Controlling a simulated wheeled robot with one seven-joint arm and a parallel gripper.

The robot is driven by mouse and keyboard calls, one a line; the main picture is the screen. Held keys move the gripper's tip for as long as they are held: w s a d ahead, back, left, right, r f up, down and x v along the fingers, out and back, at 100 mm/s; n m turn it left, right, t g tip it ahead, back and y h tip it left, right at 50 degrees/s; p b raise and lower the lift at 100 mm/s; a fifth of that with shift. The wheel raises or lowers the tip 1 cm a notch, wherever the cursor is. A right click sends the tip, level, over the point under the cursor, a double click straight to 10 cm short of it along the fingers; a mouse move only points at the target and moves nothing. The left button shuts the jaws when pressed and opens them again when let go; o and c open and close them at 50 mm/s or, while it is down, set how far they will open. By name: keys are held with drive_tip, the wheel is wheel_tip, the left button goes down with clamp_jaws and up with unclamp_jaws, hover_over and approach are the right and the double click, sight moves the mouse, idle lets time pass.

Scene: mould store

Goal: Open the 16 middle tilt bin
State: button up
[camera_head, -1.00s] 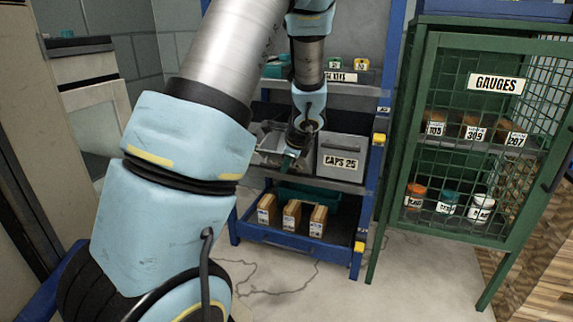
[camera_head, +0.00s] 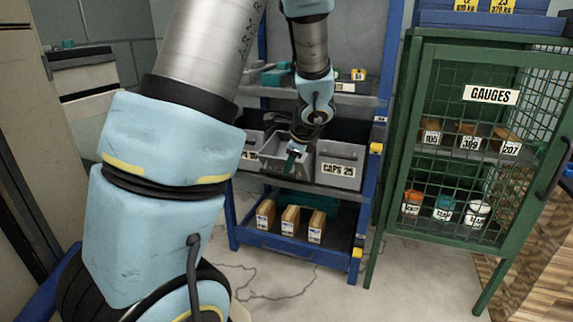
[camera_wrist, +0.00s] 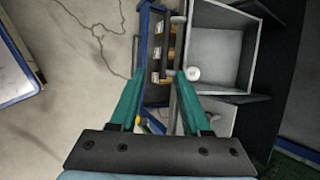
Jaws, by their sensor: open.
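The middle tilt bin (camera_head: 270,148) is a grey open-topped bin on the rack's middle shelf, left of the bin marked CAPS 25 (camera_head: 340,165). It leans out past its neighbours, its inside showing; no 16 label is readable on it. My gripper (camera_head: 292,160) is at its front right part, pointing down. In the wrist view, the teal fingers of my gripper (camera_wrist: 158,78) are spread apart with nothing clearly held. A grey bin interior (camera_wrist: 220,55) lies right of them, with a round white piece (camera_wrist: 193,73) near the right fingertip. Whether the fingers touch the bin is unclear.
Another grey bin (camera_head: 252,140) is at the left, partly hidden. Below, a blue tray (camera_head: 275,238) holds small boxes. A green mesh cabinet (camera_head: 375,210) marked GAUGES stands at the right. The floor (camera_head: 290,285) before the rack is clear.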

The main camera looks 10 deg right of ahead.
drive_tip(key=shift+p+v, duration=0.45)
drive_tip(key=shift+v, duration=1.65)
